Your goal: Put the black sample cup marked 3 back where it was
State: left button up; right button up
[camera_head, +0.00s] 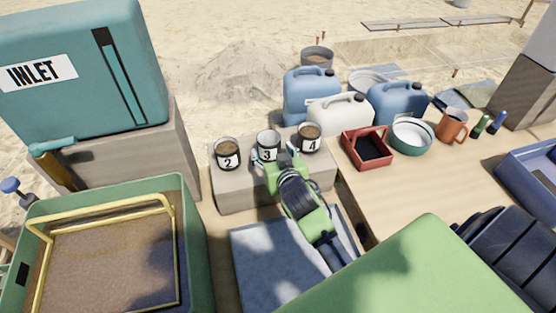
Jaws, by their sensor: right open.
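The black sample cup marked 3 (267,141) stands upright on a grey stone block (236,194), between the black cup marked 2 (227,154) and the black cup marked 4 (309,137). Cups 2 and 4 hold brown material; the inside of cup 3 looks pale. My right gripper (272,158) is open at the front of cup 3, with its fingers low by the cup's sides. Part of cup 3's lower body is hidden by the gripper. My left gripper is not in view.
A green bin with a yellow-framed sieve (110,250) is at the lower left, below the teal INLET box (75,70). Blue and white jugs (340,114) stand behind the cups. A red caddy (367,148), a green-white bowl (412,136) and a brown mug (452,126) are right.

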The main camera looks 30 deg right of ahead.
jog(key=v, duration=0.7)
jog(key=shift+s+r, duration=0.15)
jog(key=shift+s, duration=0.1)
